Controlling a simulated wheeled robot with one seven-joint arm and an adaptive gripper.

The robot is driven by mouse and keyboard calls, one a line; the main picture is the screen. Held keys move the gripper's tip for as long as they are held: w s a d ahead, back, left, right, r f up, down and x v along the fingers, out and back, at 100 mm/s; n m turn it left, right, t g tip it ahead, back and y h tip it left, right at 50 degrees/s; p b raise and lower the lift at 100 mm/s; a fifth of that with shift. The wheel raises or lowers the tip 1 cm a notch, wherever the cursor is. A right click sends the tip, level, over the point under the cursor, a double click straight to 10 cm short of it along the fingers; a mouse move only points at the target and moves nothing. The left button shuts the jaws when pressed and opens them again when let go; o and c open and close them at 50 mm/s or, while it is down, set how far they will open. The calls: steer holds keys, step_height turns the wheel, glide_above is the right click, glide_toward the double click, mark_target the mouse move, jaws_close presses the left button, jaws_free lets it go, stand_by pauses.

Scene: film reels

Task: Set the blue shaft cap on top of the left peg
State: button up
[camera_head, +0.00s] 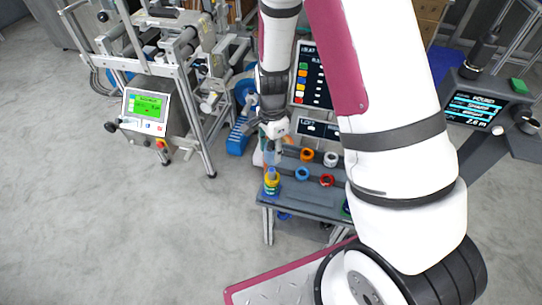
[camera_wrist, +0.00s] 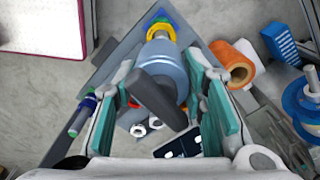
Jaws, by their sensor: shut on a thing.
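The blue shaft cap (camera_wrist: 160,66) is a pale blue cylinder with a dark grey bar-shaped handle. My gripper (camera_head: 274,137) is shut on the cap, its teal-padded fingers (camera_wrist: 165,112) on either side of the handle. In the head view the cap (camera_head: 272,155) hangs below the fingers, directly above the left peg. The left peg carries a stack of yellow, green and blue rings (camera_head: 272,183); these rings show in the wrist view (camera_wrist: 161,29) at the cap's far end. The cap hides the peg's top, so I cannot tell whether they touch.
The grey bench (camera_head: 310,205) also bears orange (camera_head: 307,155), white (camera_head: 331,159), blue (camera_head: 302,174) and red (camera_head: 327,181) rings. A machine frame with a green screen (camera_head: 146,106) stands left. Floor at left is clear.

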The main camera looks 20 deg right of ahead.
steer(key=shift+w+a+r, duration=0.1)
steer(key=shift+w, duration=0.05)
steer(key=b, duration=0.3)
glide_above(272, 170)
steer(key=shift+w+f, duration=0.15)
steer(key=shift+f, duration=2.2)
steer(key=shift+f+b, duration=0.6)
steer(key=shift+f, duration=0.2)
steer(key=shift+f, duration=0.35)
steer(key=shift+f+b, duration=0.4)
steer(key=shift+b, duration=0.05)
steer(key=shift+f, duration=0.35)
steer(key=shift+f+b, duration=0.7)
steer(key=shift+f, duration=0.1)
steer(key=o, duration=1.4)
